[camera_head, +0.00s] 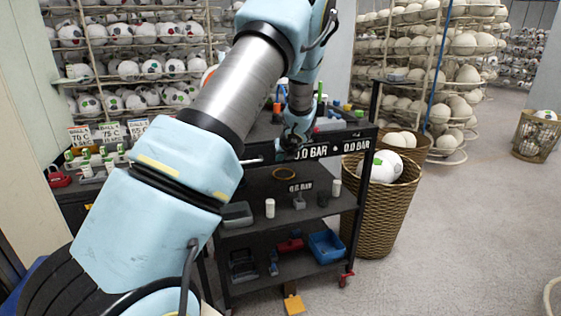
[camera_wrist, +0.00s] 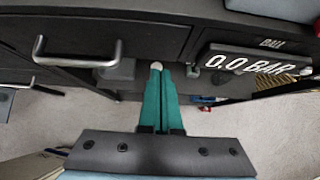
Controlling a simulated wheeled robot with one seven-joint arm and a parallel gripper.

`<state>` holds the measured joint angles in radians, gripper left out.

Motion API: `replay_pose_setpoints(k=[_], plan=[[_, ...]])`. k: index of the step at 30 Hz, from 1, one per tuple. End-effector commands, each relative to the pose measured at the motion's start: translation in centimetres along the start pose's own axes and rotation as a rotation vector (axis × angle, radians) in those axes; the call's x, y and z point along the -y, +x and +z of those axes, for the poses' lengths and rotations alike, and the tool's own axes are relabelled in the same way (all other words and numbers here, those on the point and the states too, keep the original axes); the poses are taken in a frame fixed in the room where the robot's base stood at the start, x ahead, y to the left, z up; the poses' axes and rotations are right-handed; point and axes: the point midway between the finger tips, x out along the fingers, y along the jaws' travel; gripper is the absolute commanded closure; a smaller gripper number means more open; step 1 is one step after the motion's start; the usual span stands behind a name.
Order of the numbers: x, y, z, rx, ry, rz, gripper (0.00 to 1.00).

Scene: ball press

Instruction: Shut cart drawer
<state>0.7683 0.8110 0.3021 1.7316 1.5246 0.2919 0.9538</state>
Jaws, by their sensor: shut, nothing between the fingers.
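The black cart (camera_head: 340,205) stands in the middle of the head view. Its dark drawer front (camera_wrist: 150,42) with a metal bar handle (camera_wrist: 78,62) fills the upper left of the wrist view. I cannot tell whether this drawer stands out from the cart. My gripper (camera_wrist: 157,68) has teal fingers pressed together and empty. Their tips are near the lower edge of the drawer front, right of the handle; contact is unclear. In the head view my gripper (camera_head: 290,148) is at the cart's top front, partly hidden by my arm.
A black sign reading 0.0 BAR (camera_wrist: 252,63) is right of the drawer front. A wicker basket (camera_head: 375,215) with a ball stands close to the cart's right. Ball racks (camera_head: 435,70) line the back. Grey floor (camera_head: 460,240) is open at the right.

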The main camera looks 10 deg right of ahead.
Motion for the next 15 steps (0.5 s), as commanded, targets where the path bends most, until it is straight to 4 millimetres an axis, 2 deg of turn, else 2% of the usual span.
replay_pose_setpoints(k=[15], plan=[[0.2,-8.4,-0.3,-0.004,-0.001,-0.002,1.00]])
